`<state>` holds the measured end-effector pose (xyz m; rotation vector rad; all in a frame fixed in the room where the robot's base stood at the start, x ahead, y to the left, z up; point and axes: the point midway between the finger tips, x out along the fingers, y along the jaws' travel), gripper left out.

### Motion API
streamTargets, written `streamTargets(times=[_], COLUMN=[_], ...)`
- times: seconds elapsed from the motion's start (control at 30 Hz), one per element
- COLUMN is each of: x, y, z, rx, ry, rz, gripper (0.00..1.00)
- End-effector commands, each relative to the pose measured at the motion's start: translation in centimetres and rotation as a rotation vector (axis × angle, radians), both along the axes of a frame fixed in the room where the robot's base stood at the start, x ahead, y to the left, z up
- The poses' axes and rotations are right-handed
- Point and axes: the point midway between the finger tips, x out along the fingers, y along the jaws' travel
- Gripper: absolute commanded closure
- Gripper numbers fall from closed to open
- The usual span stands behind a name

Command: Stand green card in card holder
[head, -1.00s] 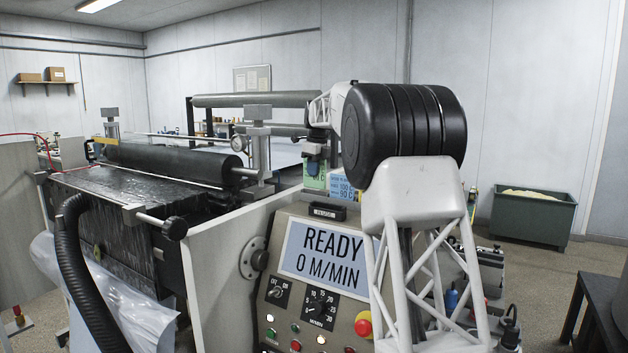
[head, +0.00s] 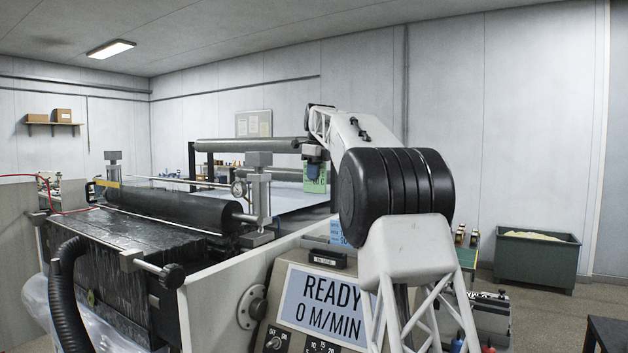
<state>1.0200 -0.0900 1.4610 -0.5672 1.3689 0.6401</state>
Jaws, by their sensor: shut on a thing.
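A green card (head: 315,183) with dark print hangs under my gripper (head: 314,166), in the middle of the head view. My gripper is shut on the card's top edge and holds it in the air, in front of the pale web of the machine. The fingertips are small here and partly hidden. A black block with a small label (head: 328,258) sits on top of the control console; it may be the card holder, but I cannot tell for sure. No card stands in it.
A blue card (head: 337,233) shows behind the console, partly hidden by my arm. The control console (head: 265,270) with its READY display stands in front. A green bin (head: 537,262) stands far right.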

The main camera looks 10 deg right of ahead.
Motion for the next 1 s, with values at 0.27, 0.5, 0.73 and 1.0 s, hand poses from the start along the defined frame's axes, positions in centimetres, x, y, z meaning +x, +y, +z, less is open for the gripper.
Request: streamTargets(times=[0.27,0.5,0.73,1.0], x=[0.0,0.0,-0.4,-2.4], y=[0.0,0.0,0.0,-0.1], z=[0.0,0.0,-0.2,-1.1], rx=[0.0,0.0,0.001,0.001], ry=[0.0,0.0,0.001,0.001], rz=[0.0,0.0,0.0,0.0], gripper=[1.0,1.0,1.0,1.0])
